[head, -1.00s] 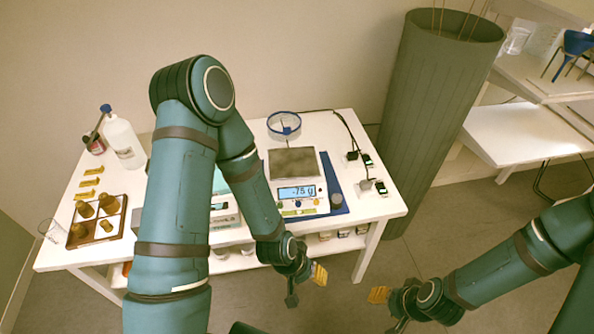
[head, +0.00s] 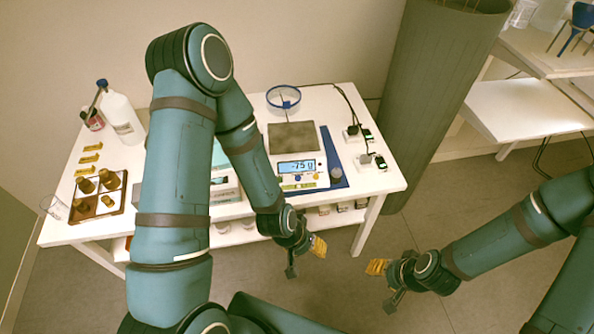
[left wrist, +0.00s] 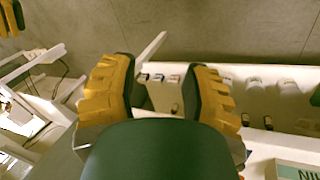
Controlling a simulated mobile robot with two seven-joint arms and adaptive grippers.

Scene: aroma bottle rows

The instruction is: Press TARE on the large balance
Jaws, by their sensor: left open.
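The large balance (head: 293,158) stands near the right end of the white table, with a dark square pan (head: 293,136). Its lit display (head: 297,167) reads about -75 g, the decimal point unclear. Small coloured buttons (head: 299,180) sit in a row below the display; their labels are too small to read. My left gripper (head: 304,258) is open and empty, in front of the table's front edge and below the balance. In the left wrist view its two yellow-padded fingers (left wrist: 158,92) are spread apart. My right gripper (head: 384,284) looks open and empty, apart from the table.
A second device (head: 222,187) is partly hidden behind my left arm. A glass dish with a blue rim (head: 283,98) stands behind the balance. Cables and black plugs (head: 362,145) lie to its right. A tray of brown bottles (head: 98,197) is at left.

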